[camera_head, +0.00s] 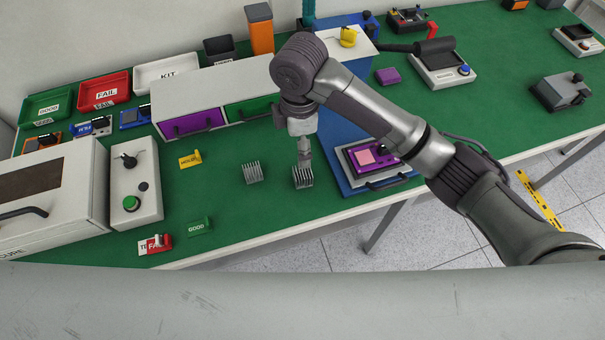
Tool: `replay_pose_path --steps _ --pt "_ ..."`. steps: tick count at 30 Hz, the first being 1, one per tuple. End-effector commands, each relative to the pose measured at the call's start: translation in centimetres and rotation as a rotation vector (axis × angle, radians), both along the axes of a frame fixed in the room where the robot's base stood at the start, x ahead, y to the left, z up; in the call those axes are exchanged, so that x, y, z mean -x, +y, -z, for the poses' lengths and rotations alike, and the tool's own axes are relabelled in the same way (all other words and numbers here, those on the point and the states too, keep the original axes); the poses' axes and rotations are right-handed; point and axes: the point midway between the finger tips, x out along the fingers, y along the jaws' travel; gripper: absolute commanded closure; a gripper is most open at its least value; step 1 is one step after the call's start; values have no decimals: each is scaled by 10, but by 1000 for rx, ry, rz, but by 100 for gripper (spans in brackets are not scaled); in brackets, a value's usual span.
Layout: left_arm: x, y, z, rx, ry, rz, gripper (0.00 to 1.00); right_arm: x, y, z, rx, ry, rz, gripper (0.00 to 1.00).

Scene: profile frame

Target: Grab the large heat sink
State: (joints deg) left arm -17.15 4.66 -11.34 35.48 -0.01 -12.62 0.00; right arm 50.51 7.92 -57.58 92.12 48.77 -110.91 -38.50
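Two grey finned heat sinks stand on the green bench top near its front edge. The left heat sink (252,174) is free, with nothing touching it. The right heat sink (303,180) looks slightly larger and is directly under my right gripper (304,160). That gripper points straight down, its narrow fingertips at the top of the right heat sink's fins. The fingers overlap in this view, so I cannot tell whether they are open or closed on it. The right heat sink appears to be at bench level. My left gripper is not in view.
A blue fixture with a purple board (367,155) stands just right of the right heat sink. A white drawer unit (205,92) is behind. A yellow tag (190,159), a green GOOD tag (198,227) and a white control box (136,185) are to the left.

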Motion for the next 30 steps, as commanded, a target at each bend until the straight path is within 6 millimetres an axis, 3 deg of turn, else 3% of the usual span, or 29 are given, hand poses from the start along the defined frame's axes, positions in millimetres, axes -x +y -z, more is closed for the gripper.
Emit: replay_pose_path --steps 12,20,30 --pt "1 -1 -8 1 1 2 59 -1 -2 69 9 4 -5 25" --pt "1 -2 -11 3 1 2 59 -3 -3 88 8 1 -5 25" --pt "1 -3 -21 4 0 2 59 -9 -6 132 8 1 -6 25"
